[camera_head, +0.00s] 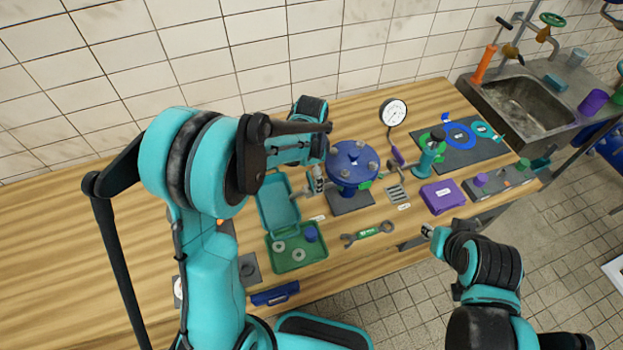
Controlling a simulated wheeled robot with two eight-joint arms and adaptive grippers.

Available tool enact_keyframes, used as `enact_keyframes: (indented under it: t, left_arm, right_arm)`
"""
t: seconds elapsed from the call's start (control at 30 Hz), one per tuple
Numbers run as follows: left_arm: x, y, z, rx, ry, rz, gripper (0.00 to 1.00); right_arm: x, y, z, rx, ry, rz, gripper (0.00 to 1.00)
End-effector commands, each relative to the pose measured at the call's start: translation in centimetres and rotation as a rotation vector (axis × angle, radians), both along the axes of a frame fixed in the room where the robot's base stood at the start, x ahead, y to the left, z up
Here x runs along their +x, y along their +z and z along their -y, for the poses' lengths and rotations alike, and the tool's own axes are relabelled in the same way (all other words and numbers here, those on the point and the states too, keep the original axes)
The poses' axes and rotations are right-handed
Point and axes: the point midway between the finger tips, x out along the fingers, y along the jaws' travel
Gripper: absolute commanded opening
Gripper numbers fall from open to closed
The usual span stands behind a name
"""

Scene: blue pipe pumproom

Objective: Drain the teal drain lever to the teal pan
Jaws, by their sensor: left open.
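My left arm reaches over the bench from the left. Its gripper (317,182) is open beside the blue flanged pump body (352,165), partly hidden by my own arm; I cannot tell whether it touches anything. A teal upright cylinder with a green top (430,154) stands right of the blue body, near a purple handle (397,155). I cannot make out for sure which part is the teal drain lever, or which is the teal pan. My right gripper (429,231) is at the bench's front edge, too small to read.
An open case with a teal lid (278,203) and green tray holds small parts. A green wrench (368,234), purple box (443,196) and blue tool (274,294) lie near the front. A gauge (393,113) stands behind. A sink (526,103) is far right. The bench's left is clear.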

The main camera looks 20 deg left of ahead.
Motion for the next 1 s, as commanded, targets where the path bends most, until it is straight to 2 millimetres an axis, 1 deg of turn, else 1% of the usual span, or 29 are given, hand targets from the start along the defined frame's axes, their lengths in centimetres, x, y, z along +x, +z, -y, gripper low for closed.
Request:
enact_keyframes:
  t: [0.03, 0.1, 0.2, 0.47, 0.57, 0.6, 0.67, 1.0]
  left_arm:
    - [0.0, -0.8, 0.0, 0.000, 0.000, 0.000, 0.90]
    - [0.0, -1.4, 0.0, 0.000, 0.001, 0.000, 0.90]
    - [0.0, -1.9, 0.0, 0.000, 0.001, 0.000, 0.90]
    - [0.0, -2.0, 0.0, 0.000, 0.001, 0.000, 0.90]
    - [0.0, -2.0, 0.0, 0.001, 0.001, 0.001, 0.66]
    - [0.0, -2.0, 0.0, 0.001, 0.001, 0.001, 0.55]
    - [0.0, -2.0, 0.0, 0.001, 0.001, 0.001, 0.40]
    - [0.0, -2.1, 0.0, 0.001, 0.026, 0.001, 0.40]
  right_arm:
    - [0.0, -0.2, 0.0, 0.000, 0.000, 0.000, 0.31]
    - [0.0, -0.3, 0.0, 0.000, 0.000, 0.000, 0.31]
    - [0.0, -0.4, 0.0, 0.000, 0.000, 0.000, 0.31]
    - [0.0, -0.3, 0.0, 0.000, 0.000, 0.000, 0.31]
    - [0.0, -0.3, 0.0, 0.000, 0.000, 0.000, 0.31]
    - [0.0, -0.3, 0.0, 0.000, 0.000, 0.000, 0.31]
    - [0.0, -0.3, 0.0, 0.000, 0.000, 0.000, 0.31]
    - [0.0, -0.5, 0.0, 0.000, 0.000, 0.000, 0.31]
